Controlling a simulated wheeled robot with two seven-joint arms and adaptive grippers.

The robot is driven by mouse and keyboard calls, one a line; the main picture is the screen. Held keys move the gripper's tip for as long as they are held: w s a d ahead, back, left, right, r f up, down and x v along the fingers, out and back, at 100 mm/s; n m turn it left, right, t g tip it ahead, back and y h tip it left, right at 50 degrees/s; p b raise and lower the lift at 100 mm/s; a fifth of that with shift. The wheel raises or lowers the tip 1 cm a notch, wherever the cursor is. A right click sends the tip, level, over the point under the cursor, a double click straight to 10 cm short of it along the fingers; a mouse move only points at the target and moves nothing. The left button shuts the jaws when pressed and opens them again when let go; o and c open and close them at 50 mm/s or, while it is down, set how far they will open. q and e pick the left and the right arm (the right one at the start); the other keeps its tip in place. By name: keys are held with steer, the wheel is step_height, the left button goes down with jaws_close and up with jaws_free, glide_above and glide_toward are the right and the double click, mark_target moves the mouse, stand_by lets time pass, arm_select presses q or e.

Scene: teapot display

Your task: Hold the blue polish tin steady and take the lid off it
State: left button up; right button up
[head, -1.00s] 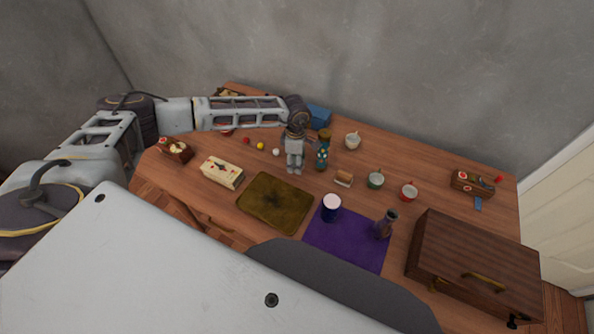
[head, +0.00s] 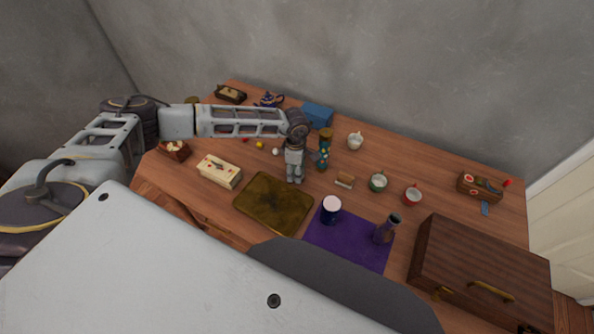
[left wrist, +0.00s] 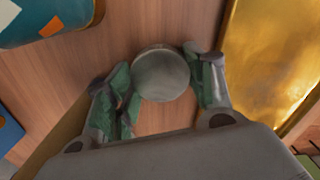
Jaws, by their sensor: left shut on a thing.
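A round thing with a flat grey top (left wrist: 161,74) sits between the fingers of my left gripper (left wrist: 160,88) in the left wrist view. The gripper is shut on it. Its side is hidden, so I cannot tell its side colour or whether it is the polish tin. In the head view my left gripper (head: 295,180) points down just behind the brown-gold tray and hides the thing. A dark blue cylinder with a pale top (head: 330,211) stands upright on the purple cloth, apart from the gripper. My right gripper is out of view.
The brown-gold tray (head: 273,203) lies close by the left gripper. A blue-patterned hourglass-like thing (head: 324,152) stands just right of it. A cream box (head: 219,171) is to the left. A vase (head: 386,229) is on the purple cloth (head: 343,252); a wooden case (head: 481,268) is at right.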

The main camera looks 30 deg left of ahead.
arm_select(q)
steer(key=shift+f, duration=0.15)
steer(key=shift+s, duration=0.1)
steer(key=shift+f, duration=0.1)
steer(key=o, duration=0.7)
steer(key=shift+o, duration=0.6)
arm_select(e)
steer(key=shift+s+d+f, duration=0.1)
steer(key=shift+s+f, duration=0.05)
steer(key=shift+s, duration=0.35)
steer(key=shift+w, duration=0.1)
